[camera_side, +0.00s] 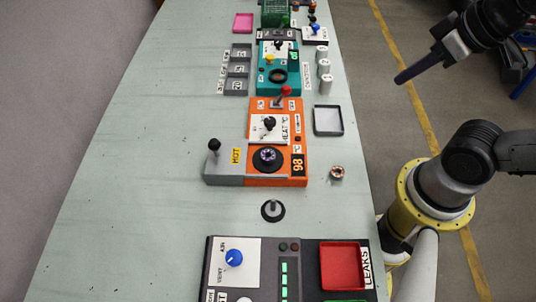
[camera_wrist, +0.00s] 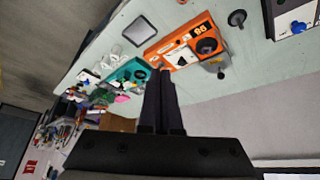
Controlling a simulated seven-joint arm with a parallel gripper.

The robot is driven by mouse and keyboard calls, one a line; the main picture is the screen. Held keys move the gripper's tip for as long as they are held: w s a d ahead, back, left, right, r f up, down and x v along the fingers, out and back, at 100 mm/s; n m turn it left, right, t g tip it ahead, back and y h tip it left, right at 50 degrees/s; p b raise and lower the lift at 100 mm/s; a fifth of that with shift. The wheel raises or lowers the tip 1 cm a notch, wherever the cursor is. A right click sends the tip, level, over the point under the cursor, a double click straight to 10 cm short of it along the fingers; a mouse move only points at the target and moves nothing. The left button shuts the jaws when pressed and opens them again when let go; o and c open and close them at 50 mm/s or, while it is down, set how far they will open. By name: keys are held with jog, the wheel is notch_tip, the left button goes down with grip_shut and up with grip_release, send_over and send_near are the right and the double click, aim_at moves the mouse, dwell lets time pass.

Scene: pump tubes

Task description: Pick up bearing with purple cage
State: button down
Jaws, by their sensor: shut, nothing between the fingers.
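A small ring-shaped bearing with a purple cage (camera_side: 268,155) sits on the black round plate of the orange heater unit (camera_side: 256,180). My gripper (camera_side: 400,79) is in the air at the upper right, beyond the table's right edge and well apart from the bearing. Its dark fingers are together and empty. In the wrist view my gripper (camera_wrist: 160,76) also shows shut, with the orange heater unit (camera_wrist: 204,28) beyond it. The bearing is too small there to make out.
Another bearing (camera_side: 337,172), copper-coloured, lies right of the heater. A grey tray (camera_side: 342,120), a black ring with a post (camera_side: 273,210), a teal unit (camera_side: 292,86) and a red tray (camera_side: 322,269) are nearby. The table's left side is clear.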

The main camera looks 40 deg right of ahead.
dwell(0.3)
jog(key=shift+c, duration=1.6)
grip_release()
jog(key=w+r+n, duration=0.3)
jog(key=w+n, duration=0.2)
jog(key=n, duration=0.2)
jog(key=n+g, duration=0.6)
jog(key=n, duration=0.7)
send_over(267, 152)
jog(key=a, duration=0.1)
notch_tip(267, 152, down, 15)
jog(key=f, duration=0.9)
jog(key=s+f, duration=0.1)
jog(key=f, duration=0.3)
jog(key=shift+f, duration=0.2)
